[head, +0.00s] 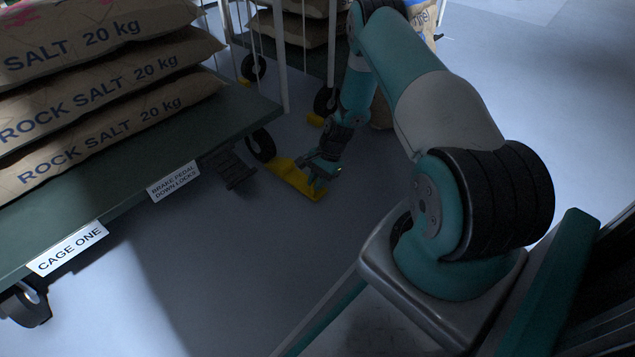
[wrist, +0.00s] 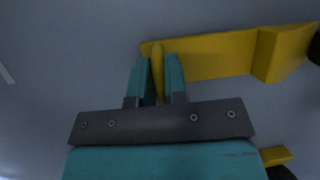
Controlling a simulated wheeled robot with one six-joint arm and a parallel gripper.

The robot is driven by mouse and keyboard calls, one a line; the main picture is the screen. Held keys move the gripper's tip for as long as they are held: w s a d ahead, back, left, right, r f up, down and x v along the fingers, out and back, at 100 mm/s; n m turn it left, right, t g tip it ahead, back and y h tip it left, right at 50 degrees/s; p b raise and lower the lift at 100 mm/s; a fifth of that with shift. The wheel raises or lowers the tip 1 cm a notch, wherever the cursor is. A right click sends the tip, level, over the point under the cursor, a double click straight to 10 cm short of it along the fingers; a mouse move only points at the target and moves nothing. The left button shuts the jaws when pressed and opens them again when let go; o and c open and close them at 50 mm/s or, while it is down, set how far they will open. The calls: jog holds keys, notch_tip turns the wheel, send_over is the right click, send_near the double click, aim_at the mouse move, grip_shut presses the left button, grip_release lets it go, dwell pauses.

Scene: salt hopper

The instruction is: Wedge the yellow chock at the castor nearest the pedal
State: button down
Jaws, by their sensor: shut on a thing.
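The yellow chock (head: 300,183) lies on the floor beside the castor (head: 261,146) nearest the brake pedal (head: 229,168), its wedge end toward the wheel. My gripper (head: 318,172) is shut on the chock's upright handle, near the end away from the wheel. In the wrist view the handle stands between my fingers (wrist: 157,78), and the chock's body (wrist: 215,56) runs right to a dark wheel (wrist: 315,48) at the frame edge. The wedge end looks against the wheel or very close; I cannot tell if they touch.
Cage one's green deck (head: 225,110) carries stacked rock salt sacks (head: 110,100). The floor in front of the chock is clear.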

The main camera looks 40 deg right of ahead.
aim_at(304, 189)
jog(key=shift+w+f+b, duration=0.15)
jog(key=shift+w+b, duration=0.25)
jog(key=shift+w, duration=0.4)
jog(key=shift+w+f+b, duration=0.15)
jog(key=shift+w+b, duration=0.25)
jog(key=shift+w, duration=0.4)
jog(key=shift+w+a, duration=0.15)
jog(key=c, duration=1.1)
grip_release()
jog(key=shift+a+f, duration=0.1)
jog(key=shift+a, duration=0.05)
jog(key=shift+o, duration=0.2)
jog(key=shift+d, duration=0.2)
jog(key=shift+s+d+r, duration=0.1)
jog(key=shift+s+r, duration=0.1)
jog(key=shift+r, duration=0.05)
jog(key=p+v, duration=1)
jog(key=v, duration=0.6)
jog(key=shift+r, duration=0.4)
